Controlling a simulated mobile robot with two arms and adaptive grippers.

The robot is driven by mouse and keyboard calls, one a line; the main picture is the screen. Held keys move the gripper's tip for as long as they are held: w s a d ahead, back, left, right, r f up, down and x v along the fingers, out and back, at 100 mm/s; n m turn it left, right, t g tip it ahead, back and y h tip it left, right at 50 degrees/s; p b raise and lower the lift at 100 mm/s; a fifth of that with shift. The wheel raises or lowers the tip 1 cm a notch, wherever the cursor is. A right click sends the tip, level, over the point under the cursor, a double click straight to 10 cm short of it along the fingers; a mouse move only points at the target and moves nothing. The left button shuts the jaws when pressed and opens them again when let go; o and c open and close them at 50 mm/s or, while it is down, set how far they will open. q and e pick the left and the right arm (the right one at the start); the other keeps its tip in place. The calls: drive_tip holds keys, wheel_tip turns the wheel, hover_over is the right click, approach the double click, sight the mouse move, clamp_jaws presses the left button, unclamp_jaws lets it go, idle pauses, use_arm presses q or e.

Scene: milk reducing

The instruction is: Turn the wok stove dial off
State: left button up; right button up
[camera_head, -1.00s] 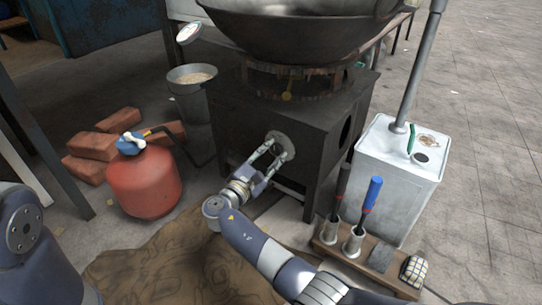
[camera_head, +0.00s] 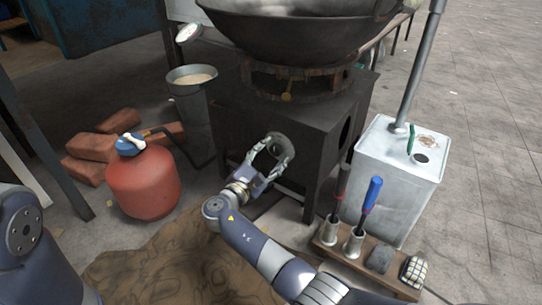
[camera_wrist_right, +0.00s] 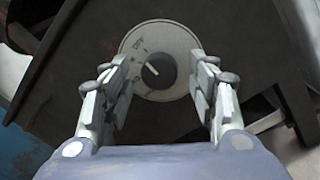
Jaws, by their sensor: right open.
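The wok stove (camera_head: 240,115) is a dark metal box under a large wok (camera_head: 300,35). Its dial (camera_wrist_right: 158,71) is a small black knob with a white line, on a round pale plate (camera_wrist_right: 160,34) with markings, in the right wrist view. The line slants to the upper left; an OFF-like label sits at the plate's upper left. My right gripper (camera_head: 276,152) is open at the stove's front, its fingers spread on either side of the dial, with no visible grip on it. In the head view the fingers partly cover the plate. My left gripper is out of view.
A red gas cylinder (camera_head: 143,183) with a hose stands left of the stove, near bricks (camera_head: 92,147) and a bucket (camera_head: 192,98). A white metal can (camera_head: 392,185) and a wooden tool rack (camera_head: 330,247) stand to the right. Cardboard (camera_head: 170,265) covers the front floor.

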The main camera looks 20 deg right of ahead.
wheel_tip(320, 180, up, 10)
idle(0.5)
